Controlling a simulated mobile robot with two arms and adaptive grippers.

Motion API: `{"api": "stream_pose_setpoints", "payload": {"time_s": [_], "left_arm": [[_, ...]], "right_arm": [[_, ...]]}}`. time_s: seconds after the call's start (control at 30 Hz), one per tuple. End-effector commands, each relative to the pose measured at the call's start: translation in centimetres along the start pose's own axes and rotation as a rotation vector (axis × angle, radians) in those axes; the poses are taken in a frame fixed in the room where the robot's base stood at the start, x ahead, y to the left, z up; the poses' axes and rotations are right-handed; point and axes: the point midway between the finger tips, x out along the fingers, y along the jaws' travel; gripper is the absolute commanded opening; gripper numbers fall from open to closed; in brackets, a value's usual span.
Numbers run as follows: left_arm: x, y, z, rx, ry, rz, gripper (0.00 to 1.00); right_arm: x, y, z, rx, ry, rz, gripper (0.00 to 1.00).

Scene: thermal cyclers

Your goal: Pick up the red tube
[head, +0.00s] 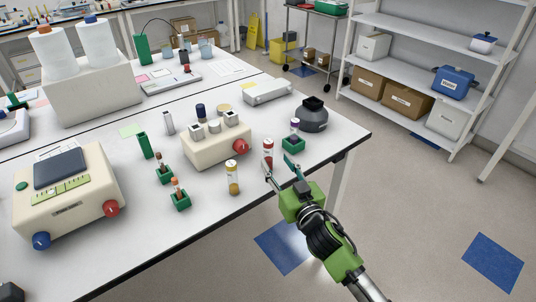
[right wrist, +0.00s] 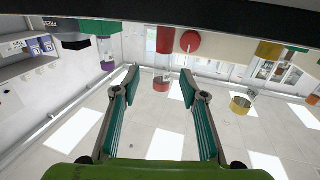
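The red tube (head: 267,152) stands upright on the bench, with a red cap, a clear middle and dark red at its bottom. My right gripper (head: 279,168) is open beside it at the bench edge, its fingers pointing at the tube. In the right wrist view, which looks upside down, the red tube (right wrist: 162,66) shows between and beyond the two open fingers (right wrist: 160,80). I see no contact between fingers and tube. My left gripper is not in view.
A beige block (head: 215,148) with a red knob stands behind the tube. A yellow-bottomed tube (head: 233,178) stands to its left. A green holder with a purple-capped tube (head: 294,138) and a dark grey pot (head: 314,115) are to its right.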

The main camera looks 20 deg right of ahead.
Motion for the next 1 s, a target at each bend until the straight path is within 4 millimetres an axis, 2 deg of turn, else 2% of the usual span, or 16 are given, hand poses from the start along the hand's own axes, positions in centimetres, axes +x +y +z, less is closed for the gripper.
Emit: {"api": "stream_pose_setpoints", "payload": {"time_s": [0.27,0.6,0.9,1.0], "left_arm": [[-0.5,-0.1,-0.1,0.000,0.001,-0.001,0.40],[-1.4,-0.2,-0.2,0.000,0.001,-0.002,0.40],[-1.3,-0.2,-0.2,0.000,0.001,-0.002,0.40],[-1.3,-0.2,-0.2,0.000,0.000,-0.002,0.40]], "right_arm": [[1.9,-0.1,-0.2,0.001,0.000,0.000,0.40],[5.9,-0.5,0.0,0.001,-0.001,0.001,0.40],[6.3,-0.5,0.1,0.000,-0.001,0.000,0.40],[6.2,-0.5,0.1,0.000,-0.001,0.000,0.14]]}}
